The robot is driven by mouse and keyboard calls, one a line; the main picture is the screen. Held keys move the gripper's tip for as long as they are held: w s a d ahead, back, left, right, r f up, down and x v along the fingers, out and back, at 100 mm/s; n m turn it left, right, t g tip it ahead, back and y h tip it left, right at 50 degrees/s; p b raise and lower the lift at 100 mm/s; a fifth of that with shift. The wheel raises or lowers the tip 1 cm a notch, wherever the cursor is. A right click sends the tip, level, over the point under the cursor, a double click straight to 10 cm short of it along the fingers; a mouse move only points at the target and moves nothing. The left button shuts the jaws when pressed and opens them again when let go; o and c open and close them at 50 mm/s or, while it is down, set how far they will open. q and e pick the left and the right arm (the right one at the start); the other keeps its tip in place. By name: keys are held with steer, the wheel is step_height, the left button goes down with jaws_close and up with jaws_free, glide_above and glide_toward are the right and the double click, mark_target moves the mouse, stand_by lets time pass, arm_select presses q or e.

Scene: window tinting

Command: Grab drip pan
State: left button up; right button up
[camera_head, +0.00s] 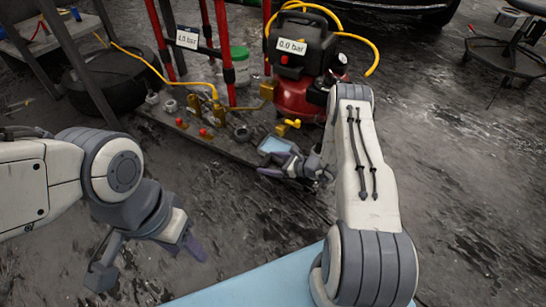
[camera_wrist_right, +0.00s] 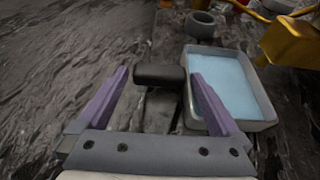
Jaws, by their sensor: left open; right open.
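The drip pan (camera_wrist_right: 262,126) is a grey, shallow rectangular tray with pale blue inside, on the right in the right wrist view. It also shows small near the centre of the head view (camera_head: 276,146). My right gripper (camera_wrist_right: 159,75) is open. My left gripper (camera_head: 148,258) is open and empty at the lower left of the head view.
A red compressor (camera_head: 297,97) with a yellow hose stands behind the pan. A red-post frame (camera_head: 226,60) with valves and fittings is to its left. A grey ring (camera_wrist_right: 201,24) lies beyond the pan. A light blue surface (camera_head: 262,288) is at the front.

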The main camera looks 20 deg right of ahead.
steer(key=shift+w, duration=0.1)
steer(key=c, duration=1.2)
